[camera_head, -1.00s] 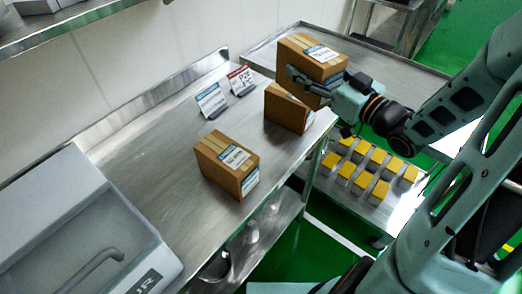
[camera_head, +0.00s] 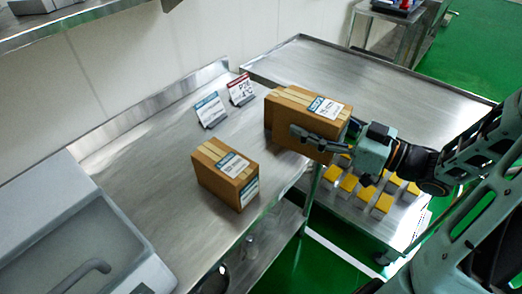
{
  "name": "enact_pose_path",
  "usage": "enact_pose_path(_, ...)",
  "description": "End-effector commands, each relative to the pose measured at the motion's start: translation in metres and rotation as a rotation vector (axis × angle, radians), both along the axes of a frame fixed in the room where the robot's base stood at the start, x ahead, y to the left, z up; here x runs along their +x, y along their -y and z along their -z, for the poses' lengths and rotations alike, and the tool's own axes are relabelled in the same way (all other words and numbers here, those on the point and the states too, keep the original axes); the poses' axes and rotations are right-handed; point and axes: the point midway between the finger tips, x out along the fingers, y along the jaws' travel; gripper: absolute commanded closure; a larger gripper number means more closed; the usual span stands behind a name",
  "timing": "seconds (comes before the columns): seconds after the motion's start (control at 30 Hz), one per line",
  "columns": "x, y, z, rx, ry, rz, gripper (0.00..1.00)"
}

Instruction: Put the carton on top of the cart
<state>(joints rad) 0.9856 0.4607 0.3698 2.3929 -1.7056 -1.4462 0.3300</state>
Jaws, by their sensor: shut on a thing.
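My gripper (camera_head: 322,142) is shut on a brown carton (camera_head: 290,103) with a white and blue label, its fingers along the near side. The held carton shows over the right end of the steel table, by the cart's near left corner; its clearance is hard to tell. The steel cart (camera_head: 400,85) stands behind and right, its top bare where visible. Another carton (camera_head: 226,172) stands on the table to the left. The carton seen earlier at the table's right end is not visible now and may be hidden behind the held one.
Two sign cards, one blue (camera_head: 210,109) and one red (camera_head: 241,89), stand at the table's (camera_head: 150,165) back. Yellow-topped blocks (camera_head: 349,182) sit on a lower shelf below the held carton.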

Motion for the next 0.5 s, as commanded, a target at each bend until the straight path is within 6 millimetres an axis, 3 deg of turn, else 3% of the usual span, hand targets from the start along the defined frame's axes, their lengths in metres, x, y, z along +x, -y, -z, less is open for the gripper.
enact_pose_path(0.37,0.047,-0.073,0.039,0.006,-0.002,-0.008,0.76)
enact_pose_path(0.5,0.059,-0.088,0.064,0.006,-0.004,-0.004,0.76)
